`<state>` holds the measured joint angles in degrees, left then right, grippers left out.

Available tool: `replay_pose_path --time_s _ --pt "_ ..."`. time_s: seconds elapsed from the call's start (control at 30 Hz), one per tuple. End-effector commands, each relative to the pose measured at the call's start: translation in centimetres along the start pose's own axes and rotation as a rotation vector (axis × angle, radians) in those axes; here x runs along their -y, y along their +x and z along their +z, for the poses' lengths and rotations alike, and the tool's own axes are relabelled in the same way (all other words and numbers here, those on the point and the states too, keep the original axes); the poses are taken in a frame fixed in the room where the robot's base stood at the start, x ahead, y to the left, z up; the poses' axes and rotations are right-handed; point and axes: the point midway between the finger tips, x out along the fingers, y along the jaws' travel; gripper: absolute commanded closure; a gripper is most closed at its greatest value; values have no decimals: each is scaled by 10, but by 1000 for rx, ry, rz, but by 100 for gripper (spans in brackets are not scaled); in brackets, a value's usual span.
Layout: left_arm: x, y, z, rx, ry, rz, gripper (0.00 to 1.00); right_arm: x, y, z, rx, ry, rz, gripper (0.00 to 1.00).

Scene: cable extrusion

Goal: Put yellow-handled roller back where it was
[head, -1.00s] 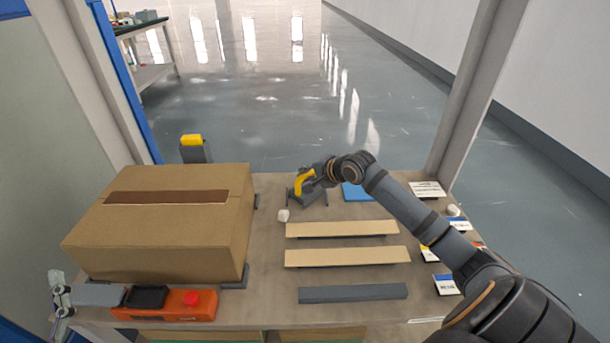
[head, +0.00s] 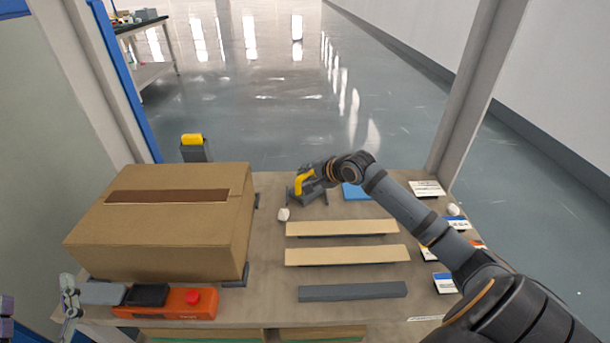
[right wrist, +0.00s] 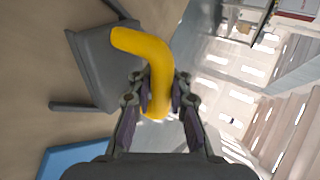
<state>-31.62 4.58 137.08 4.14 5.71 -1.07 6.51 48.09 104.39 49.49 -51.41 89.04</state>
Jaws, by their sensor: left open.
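The yellow-handled roller (head: 298,187) is at the grey stand (head: 313,197) near the table's far edge. My right gripper (head: 313,178) is at its handle. In the right wrist view the curved yellow handle (right wrist: 150,52) runs between the fingers of my right gripper (right wrist: 160,92), which are closed against both sides of it. The grey stand (right wrist: 90,65) lies beyond it. The roller head is hidden, and I cannot tell if it rests fully on the stand. Part of my left gripper (head: 6,318) shows at the left edge, open and away from the roller.
A large cardboard box (head: 190,240) fills the table's left side. An orange device (head: 165,304) lies in front of it. Two wooden strips (head: 345,255) and a grey bar (head: 352,292) lie in the middle. A blue item (head: 355,191) is right of the stand. Labels (head: 426,189) line the right edge.

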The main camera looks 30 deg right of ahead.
Motion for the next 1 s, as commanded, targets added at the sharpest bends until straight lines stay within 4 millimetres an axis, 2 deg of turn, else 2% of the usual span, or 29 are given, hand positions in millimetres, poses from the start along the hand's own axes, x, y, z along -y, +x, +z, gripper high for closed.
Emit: replay_pose_path --time_s 0.03,0.17,0.43,0.53,0.67,0.83,0.87,1.0 --pt "0 0 0 0 0 0 31 -1 0 0 0 1 2 77" --pt "0 0 0 0 0 0 31 -1 0 0 0 1 2 61" --pt "0 -1 0 -3 1 0 31 0 0 0 0 0 1 61" --pt "0 0 -7 -30 3 1 31 0 0 0 0 -1 0 61" --pt "-1 2 -31 -133 11 3 31 3 -2 -1 -1 -2 -1 61" --pt "-2 -1 -79 -341 25 9 31 9 -6 -1 -1 -2 -1 61" --pt "-2 0 -79 -332 24 9 31 10 -9 -1 -3 -3 0 61" --pt "-1 3 -35 -140 11 3 31 11 -20 -4 -7 -4 1 61"
